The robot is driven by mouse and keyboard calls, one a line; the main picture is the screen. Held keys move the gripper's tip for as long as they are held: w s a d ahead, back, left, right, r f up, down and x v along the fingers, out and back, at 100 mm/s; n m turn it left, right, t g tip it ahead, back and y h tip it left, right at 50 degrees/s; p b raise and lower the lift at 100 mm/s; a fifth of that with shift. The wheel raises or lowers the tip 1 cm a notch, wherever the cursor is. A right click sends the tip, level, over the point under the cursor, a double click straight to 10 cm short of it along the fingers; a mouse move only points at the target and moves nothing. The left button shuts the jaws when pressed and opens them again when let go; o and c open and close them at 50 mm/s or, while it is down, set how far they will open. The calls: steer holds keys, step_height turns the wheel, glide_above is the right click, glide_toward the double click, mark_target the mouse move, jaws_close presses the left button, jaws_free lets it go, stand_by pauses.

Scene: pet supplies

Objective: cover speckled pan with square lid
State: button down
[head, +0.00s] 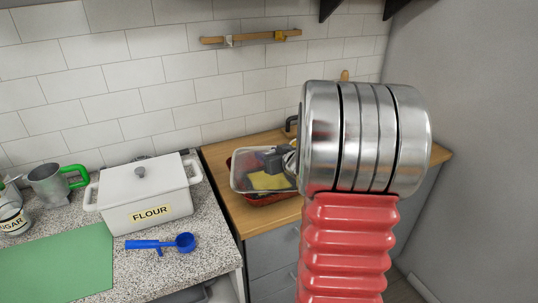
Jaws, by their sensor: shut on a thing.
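A clear square lid (243,176) with a pale rim is in front of my gripper (274,160), which appears shut on it. The lid looks tilted. A red pan (262,199) sits on the wooden counter below and behind the lid; it looks like the speckled pan, but speckles are too small to make out. Something yellow (268,181) shows through the lid, apparently in the pan. My silver and red arm hides the right side of the pan and lid. I cannot tell whether the lid touches the pan.
A white flour box (150,199) with a lid stands on the speckled stone counter to the left. A blue scoop (160,243), a green mat (60,265), a metal mug (48,186) and a sugar jar (12,218) are there too. A tiled wall rises behind the wooden counter (233,212).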

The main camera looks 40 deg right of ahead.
steer(key=shift+s+f, duration=0.2)
steer(key=shift+f, duration=0.4)
steer(key=c, duration=1)
jaws_free()
steer(key=shift+f, duration=0.1)
steer(key=v, duration=0.9)
steer(key=r+v, duration=0.1)
steer(key=v, duration=0.4)
steer(key=shift+w, duration=0.25)
